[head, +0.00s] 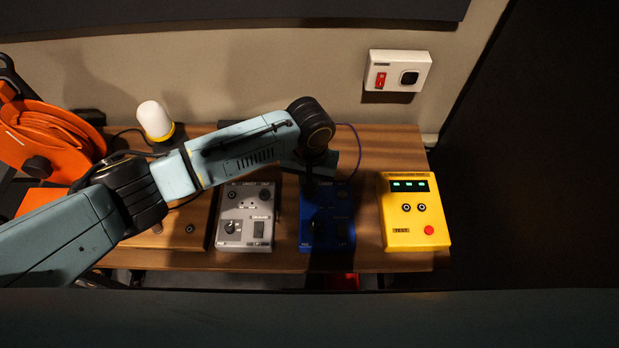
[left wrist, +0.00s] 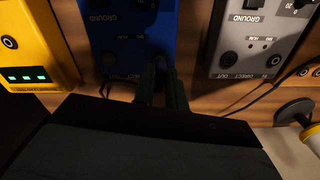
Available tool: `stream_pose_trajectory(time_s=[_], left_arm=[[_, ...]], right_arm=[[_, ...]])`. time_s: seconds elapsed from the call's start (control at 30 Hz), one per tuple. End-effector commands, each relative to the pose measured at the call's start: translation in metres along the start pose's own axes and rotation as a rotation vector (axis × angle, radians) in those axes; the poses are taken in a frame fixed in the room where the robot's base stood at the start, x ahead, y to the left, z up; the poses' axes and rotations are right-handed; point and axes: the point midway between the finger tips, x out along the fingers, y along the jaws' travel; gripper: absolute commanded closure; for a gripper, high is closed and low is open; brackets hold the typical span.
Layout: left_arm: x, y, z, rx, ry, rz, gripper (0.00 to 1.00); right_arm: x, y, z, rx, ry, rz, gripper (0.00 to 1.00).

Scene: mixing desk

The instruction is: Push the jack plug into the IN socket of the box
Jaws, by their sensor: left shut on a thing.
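My left gripper (left wrist: 160,88) is shut at the near end of the blue box (left wrist: 128,35) in the left wrist view. The jack plug it holds is hidden between the dark fingers; I cannot tell whether its tip touches a socket. In the head view my left arm reaches over the desk and its gripper covers the upper part of the blue box (head: 341,229). A thin bluish cable (head: 357,143) curves out beside the gripper. A round socket (left wrist: 108,58) shows on the blue box. My right gripper is not in view.
A grey box (head: 246,233) with DIRECT OUT and IN labels stands left of the blue one, a yellow box (head: 412,222) right. An orange cable reel (head: 45,135) and white-topped lamp (head: 154,119) are at left. Bare wood (head: 368,200) separates blue and yellow boxes.

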Motion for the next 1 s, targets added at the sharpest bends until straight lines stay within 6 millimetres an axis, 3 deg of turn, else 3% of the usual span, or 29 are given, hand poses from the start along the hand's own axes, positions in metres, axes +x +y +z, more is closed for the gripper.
stream_pose_trajectory(time_s=[1.0], left_arm=[[-0.0001, 0.0, -0.0005, -0.002, 0.001, 0.001, 1.0]], right_arm=[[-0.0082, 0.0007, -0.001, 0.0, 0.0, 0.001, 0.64]])
